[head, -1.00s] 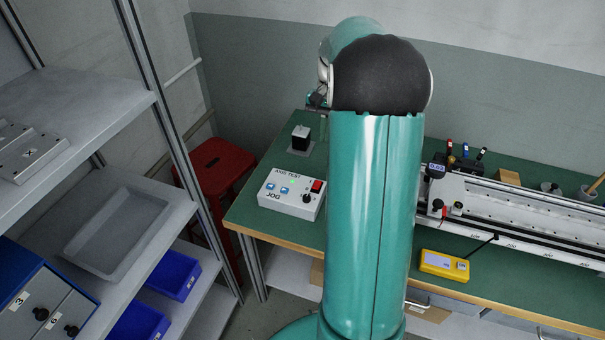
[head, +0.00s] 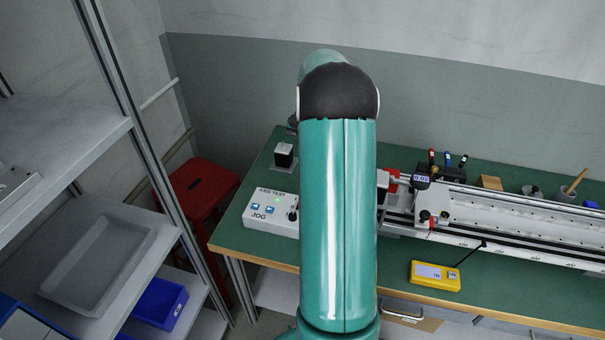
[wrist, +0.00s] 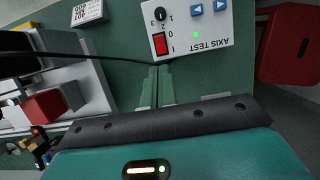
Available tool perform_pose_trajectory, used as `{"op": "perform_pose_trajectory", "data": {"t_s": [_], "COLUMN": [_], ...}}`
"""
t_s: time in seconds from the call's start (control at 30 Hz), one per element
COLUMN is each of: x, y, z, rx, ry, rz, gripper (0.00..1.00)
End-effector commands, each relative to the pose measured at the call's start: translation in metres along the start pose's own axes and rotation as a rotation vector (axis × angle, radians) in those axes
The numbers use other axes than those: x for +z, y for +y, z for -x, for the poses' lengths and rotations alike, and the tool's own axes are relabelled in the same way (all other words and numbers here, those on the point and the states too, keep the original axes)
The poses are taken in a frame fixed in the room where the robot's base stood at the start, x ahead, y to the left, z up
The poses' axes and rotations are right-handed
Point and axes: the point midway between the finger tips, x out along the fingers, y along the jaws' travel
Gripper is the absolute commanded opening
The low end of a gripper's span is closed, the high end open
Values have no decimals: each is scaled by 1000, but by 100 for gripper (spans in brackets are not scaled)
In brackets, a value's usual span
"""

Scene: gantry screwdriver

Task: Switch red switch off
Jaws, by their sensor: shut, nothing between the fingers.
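The white AXIS TEST box (head: 262,216) stands on the green bench left of my arm in the head view. In the wrist view the box (wrist: 200,52) is upside down at the top. Its red switch (wrist: 160,43) sits at the box's corner, between the marks I and 0. I cannot tell which side is pressed. In the head view my arm hides the switch. My gripper (wrist: 157,68) is shut and empty. In the wrist view its fingertips are close beside the switch; contact cannot be told.
A black knob (wrist: 160,14), blue arrow buttons (wrist: 197,9) and a lit green lamp (wrist: 195,34) share the panel. The gantry rail (head: 500,216) lies right of my arm. A yellow meter (head: 435,275) lies in front of it. A red stool (head: 198,187) stands left of the bench.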

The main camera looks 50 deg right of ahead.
Motion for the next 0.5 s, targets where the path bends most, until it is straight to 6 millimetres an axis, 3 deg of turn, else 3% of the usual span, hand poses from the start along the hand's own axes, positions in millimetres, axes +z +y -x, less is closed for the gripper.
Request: {"op": "perform_pose_trajectory", "data": {"t_s": [0.5], "x": [0], "y": [-4], "z": [-97], "rx": [2], "ry": [-4], "rz": [4], "gripper": [0]}}
